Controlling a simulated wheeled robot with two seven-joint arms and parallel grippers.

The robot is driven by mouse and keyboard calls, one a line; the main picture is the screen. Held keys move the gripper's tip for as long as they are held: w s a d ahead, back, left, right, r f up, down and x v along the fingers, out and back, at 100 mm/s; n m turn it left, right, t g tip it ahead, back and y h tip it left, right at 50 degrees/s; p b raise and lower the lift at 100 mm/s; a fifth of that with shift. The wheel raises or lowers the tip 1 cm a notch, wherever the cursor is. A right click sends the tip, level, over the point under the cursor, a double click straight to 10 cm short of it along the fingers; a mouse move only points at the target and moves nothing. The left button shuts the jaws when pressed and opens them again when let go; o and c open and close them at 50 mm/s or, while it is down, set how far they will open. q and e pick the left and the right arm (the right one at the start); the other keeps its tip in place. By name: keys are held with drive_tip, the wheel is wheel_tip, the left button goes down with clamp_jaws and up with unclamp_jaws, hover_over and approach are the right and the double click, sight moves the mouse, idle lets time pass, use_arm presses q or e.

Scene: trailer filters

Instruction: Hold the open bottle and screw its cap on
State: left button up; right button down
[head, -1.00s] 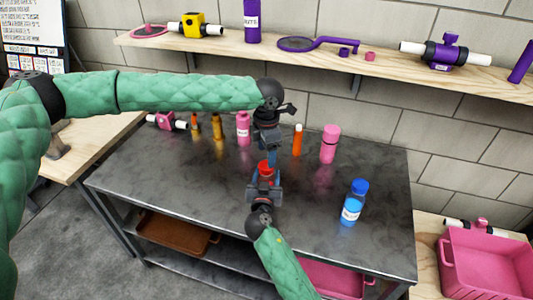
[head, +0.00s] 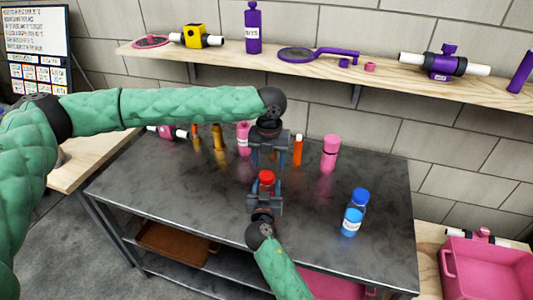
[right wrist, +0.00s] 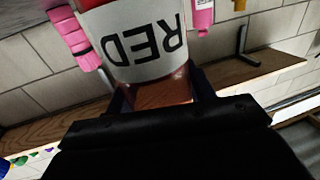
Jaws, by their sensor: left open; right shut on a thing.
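The red bottle shows in the right wrist view (right wrist: 140,50), large and close, with a white label reading RED upside down. My right gripper (head: 265,198) is shut on it and holds it over the front part of the dark table; in the head view this gripper hides most of the bottle's body. A red cap (head: 266,178) shows on top of the bottle, pointing up; I cannot tell how tightly it sits. My left gripper (head: 268,156) is open and empty, pointing down above and just behind the cap, apart from it.
On the dark table (head: 190,215) a blue bottle (head: 353,214) stands at right and a pink bottle (head: 329,154) behind. An orange bottle (head: 298,150) and several others line the back. A wooden shelf (head: 380,72) runs along the wall. A pink bin (head: 490,275) is at lower right.

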use_arm(q)
drive_tip(key=n, duration=0.5)
drive_tip(key=shift+d+r+n, duration=0.1)
drive_tip(key=shift+r+n, duration=0.1)
drive_tip(key=shift+n, duration=0.1)
drive_tip(key=n, duration=0.4)
drive_tip(key=shift+r, duration=0.15)
drive_tip(key=n, duration=0.5)
drive_tip(key=shift+r, duration=0.15)
drive_tip(key=n, duration=0.4)
drive_tip(key=shift+r+n, duration=0.1)
drive_tip(key=shift+n, duration=0.2)
drive_tip(key=n, duration=0.5)
drive_tip(key=shift+r+n, duration=0.15)
drive_tip(key=shift+n, duration=0.15)
drive_tip(key=n, duration=0.4)
drive_tip(key=shift+r, duration=0.15)
drive_tip(key=n, duration=0.5)
drive_tip(key=shift+a+r+n, duration=0.15)
drive_tip(key=shift+a+n, duration=0.15)
drive_tip(key=n, duration=0.4)
drive_tip(key=shift+a+r+n, duration=0.1)
drive_tip(key=shift+n, duration=0.2)
drive_tip(key=shift+w, duration=0.1)
